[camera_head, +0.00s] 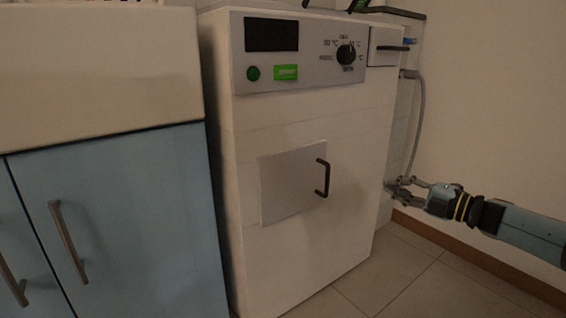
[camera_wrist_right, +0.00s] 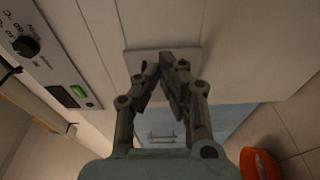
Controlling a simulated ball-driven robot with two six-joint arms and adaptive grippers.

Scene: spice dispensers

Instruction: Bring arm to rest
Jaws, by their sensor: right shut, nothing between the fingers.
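My right gripper (camera_head: 390,187) is at the right side of the white machine (camera_head: 330,240), with its arm reaching in from the right edge of the head view. In the right wrist view, its fingers (camera_wrist_right: 163,64) come together at the tips and hold nothing. The wrist view shows them in front of the machine's pale square door panel (camera_wrist_right: 193,58); I cannot tell whether they touch the machine. My left gripper is in neither view.
The machine has a black door handle (camera_head: 322,178), a dial (camera_head: 346,54) and a grey hose (camera_head: 421,110). Blue cabinets (camera_head: 120,200) stand at left. A wall is at right, with tiled floor (camera_head: 420,275) below. An orange object (camera_wrist_right: 258,163) shows in the wrist view.

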